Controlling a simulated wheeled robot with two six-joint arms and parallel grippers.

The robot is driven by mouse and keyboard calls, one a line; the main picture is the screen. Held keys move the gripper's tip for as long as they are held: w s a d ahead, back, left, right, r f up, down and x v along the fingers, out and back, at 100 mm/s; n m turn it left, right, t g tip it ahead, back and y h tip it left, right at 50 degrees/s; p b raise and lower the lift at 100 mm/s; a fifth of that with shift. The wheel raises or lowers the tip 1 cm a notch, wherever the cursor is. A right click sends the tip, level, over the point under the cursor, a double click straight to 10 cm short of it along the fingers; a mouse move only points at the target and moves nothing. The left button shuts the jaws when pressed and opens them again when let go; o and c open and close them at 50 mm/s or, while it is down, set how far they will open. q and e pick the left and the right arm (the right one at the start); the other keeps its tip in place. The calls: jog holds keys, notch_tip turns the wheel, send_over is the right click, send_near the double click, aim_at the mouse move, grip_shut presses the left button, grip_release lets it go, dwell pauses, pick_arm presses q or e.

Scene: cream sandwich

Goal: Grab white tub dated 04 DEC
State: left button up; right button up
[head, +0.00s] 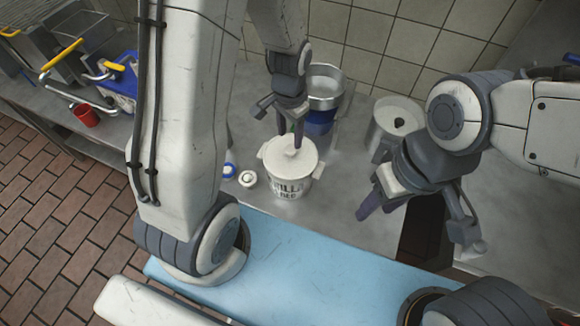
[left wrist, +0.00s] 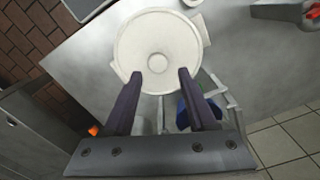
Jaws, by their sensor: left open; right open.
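A white tub (head: 288,184) with a pale lid and a small centre knob stands on the grey counter. Its dark print partly reads "ILLA" and what looks like "DEC"; the day number is not legible. My left gripper (head: 289,130) is open and points down over the tub's lid. In the left wrist view, the open fingers (left wrist: 168,74) overlap the near part of the round lid (left wrist: 135,40), one on each side of the knob. I cannot tell whether they touch it. My right gripper (head: 420,226) is open and empty, to the right of the tub.
Two small white lidded jars (head: 247,179) stand left of the tub. A metal pot (head: 326,84) and a blue container (head: 318,122) are behind it. A pale canister (head: 397,116) with a dark hole stands at the right. A light blue surface (head: 300,255) lies in front.

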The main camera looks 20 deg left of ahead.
aim_at(291, 149)
pick_arm(q)
jog(key=shift+s+d+f+p, duration=0.1)
jog(key=shift+f+p, duration=0.2)
jog(key=shift+f, duration=1.15)
jog(key=shift+d+f+p, duration=0.1)
jog(key=shift+f+p, duration=0.2)
jog(key=shift+f, duration=1.15)
jog(key=shift+c, duration=0.3)
grip_shut()
